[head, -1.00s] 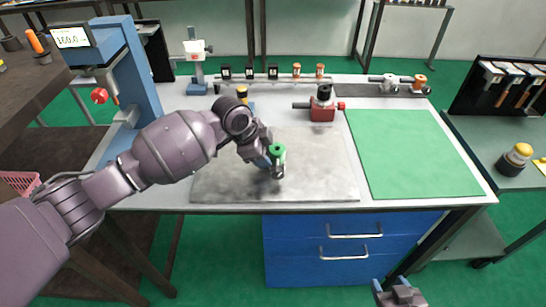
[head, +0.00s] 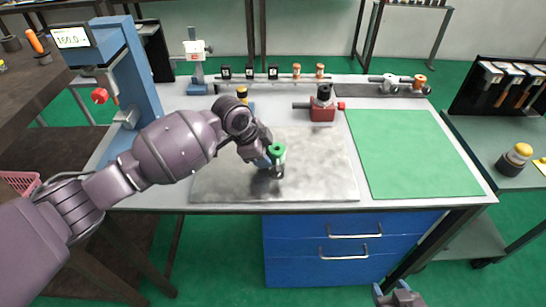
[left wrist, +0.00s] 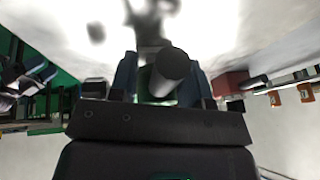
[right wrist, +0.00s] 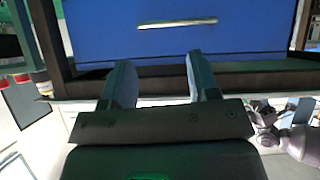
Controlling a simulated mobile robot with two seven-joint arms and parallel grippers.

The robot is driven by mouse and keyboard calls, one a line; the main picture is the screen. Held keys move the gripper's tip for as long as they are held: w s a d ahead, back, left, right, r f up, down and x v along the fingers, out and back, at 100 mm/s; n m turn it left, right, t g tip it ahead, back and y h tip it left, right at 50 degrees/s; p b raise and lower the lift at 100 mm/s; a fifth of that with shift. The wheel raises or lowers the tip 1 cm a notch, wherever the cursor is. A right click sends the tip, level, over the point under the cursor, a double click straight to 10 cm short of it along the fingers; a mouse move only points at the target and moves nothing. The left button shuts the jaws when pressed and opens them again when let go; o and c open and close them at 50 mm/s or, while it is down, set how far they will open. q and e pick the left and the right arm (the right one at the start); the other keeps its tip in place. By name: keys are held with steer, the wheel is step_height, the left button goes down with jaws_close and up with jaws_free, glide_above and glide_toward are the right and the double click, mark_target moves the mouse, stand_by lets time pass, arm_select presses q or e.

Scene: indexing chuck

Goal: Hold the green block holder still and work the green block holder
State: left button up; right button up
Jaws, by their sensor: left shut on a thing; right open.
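The green block holder (head: 277,150) stands on the grey plate on the workbench, its green top ring showing. My left gripper (head: 270,160) is shut on it from the left; the fingers hide much of its body. In the left wrist view the left gripper (left wrist: 163,75) has its two blue fingers either side of a dark cylindrical part (left wrist: 172,66), close to the lens. My right gripper (head: 396,290) is open and empty, low in front of the bench. In the right wrist view its fingers (right wrist: 160,85) are apart, with the blue drawer front beyond them.
The grey plate (head: 320,180) has free room right of the holder. A green mat (head: 410,150) lies bare at the right. A red block fixture (head: 322,108) stands behind the plate. A blue press (head: 135,80) stands at the left. Blue drawers (head: 350,250) are under the benchtop.

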steer(key=shift+w+a+r, duration=0.1)
steer(key=shift+w+r, duration=0.15)
steer(key=shift+w, duration=0.15)
steer(key=shift+o, duration=0.5)
steer(key=m+t+y, duration=0.1)
steer(key=m+t, duration=0.1)
steer(key=m, duration=3.4)
glide_toward(278, 175)
steer(key=shift+x, duration=5.2)
steer(key=shift+c, duration=0.4)
